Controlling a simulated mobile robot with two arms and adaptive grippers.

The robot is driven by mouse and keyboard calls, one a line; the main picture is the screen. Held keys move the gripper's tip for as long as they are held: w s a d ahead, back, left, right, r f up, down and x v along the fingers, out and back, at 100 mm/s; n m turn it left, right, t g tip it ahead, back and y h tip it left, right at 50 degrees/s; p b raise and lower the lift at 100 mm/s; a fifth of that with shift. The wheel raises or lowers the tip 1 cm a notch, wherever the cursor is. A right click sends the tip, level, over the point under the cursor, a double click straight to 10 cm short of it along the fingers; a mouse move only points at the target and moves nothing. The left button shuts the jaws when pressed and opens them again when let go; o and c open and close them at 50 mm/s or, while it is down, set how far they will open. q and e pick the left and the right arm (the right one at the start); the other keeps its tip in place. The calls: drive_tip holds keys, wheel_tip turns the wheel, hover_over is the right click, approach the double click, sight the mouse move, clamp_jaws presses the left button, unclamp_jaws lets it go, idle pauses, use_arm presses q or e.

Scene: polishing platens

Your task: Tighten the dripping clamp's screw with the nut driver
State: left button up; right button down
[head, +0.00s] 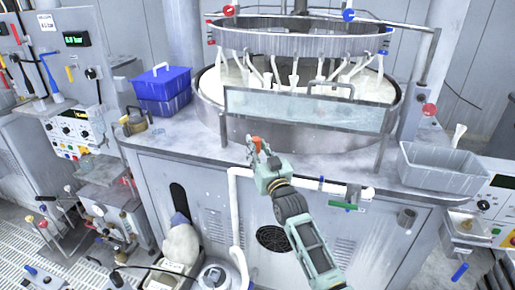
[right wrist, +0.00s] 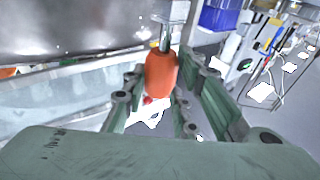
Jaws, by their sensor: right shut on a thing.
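My right gripper (head: 258,152) reaches over the front edge of the machine's deck, below the basin. It is shut on the orange handle of the nut driver (head: 257,143). In the right wrist view the nut driver's orange handle (right wrist: 161,74) stands between the fingers of the right gripper (right wrist: 152,100), and its metal shaft runs up toward a pale metal part (right wrist: 172,12). I cannot tell whether the tip touches that part. I cannot make out a dripping clamp, its screw or drops. My left gripper is not in view.
A large round basin (head: 213,118) with a ring and several hoses stands behind a clear splash panel (head: 300,108). A white pipe (head: 235,205) runs along the cabinet front. A blue box (head: 163,88) is left, a grey bin (head: 440,178) right. Deck between box and basin is mostly clear.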

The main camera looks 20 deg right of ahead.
drive_tip(key=shift+f+b, duration=0.5)
drive_tip(key=shift+f, duration=0.3)
drive_tip(key=c, duration=1.3)
unclamp_jaws()
drive_tip(key=shift+r, duration=0.1)
drive_tip(key=shift+c, duration=0.2)
drive_tip(key=shift+s, duration=0.1)
drive_tip(key=s+f, duration=0.2)
drive_tip(key=s, duration=0.9)
drive_tip(key=shift+s+d, duration=0.3)
drive_tip(key=shift+s, duration=0.05)
